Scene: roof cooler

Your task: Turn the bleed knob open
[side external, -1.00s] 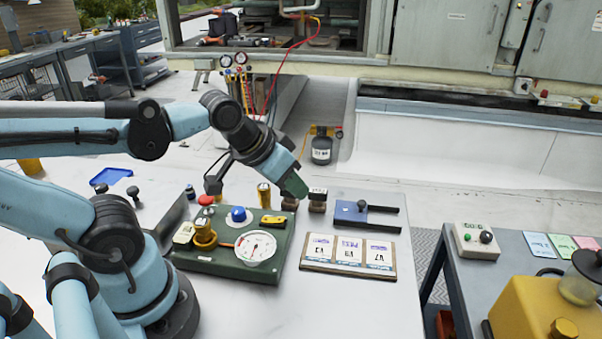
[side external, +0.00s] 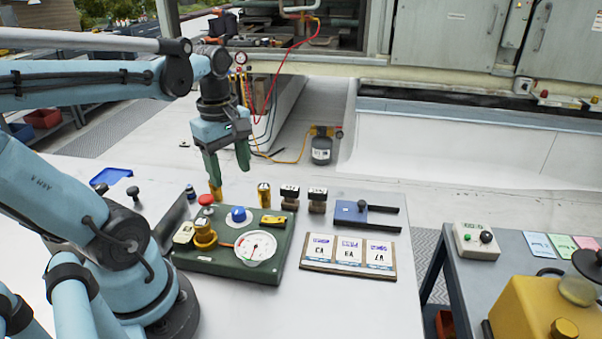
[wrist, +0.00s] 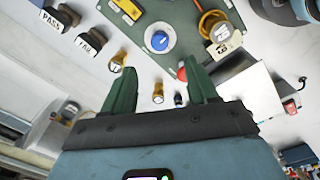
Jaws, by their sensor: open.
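A blue knob (side external: 238,215) with a white base sits on a green panel (side external: 190,262). In the wrist view the blue knob (wrist: 159,41) shows a light mark on its top. A red knob or button (side external: 205,199), a brass fitting (side external: 204,236) and a round white gauge (side external: 256,248) with a red needle are on or beside the panel. I cannot read which control is labelled bleed. My gripper (side external: 229,174) points down above the table, behind the panel's back edge. Its green fingers are apart and empty. In the wrist view the blue knob lies ahead of the gripper (wrist: 160,68).
Brass cylinders (side external: 263,194) and black-topped stamps (side external: 318,201) stand behind the panel. A card board (side external: 347,270) and a blue plate with black rails (side external: 352,213) lie to the right. A blue tray (side external: 110,177) is at the left. Bare table shows at the front.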

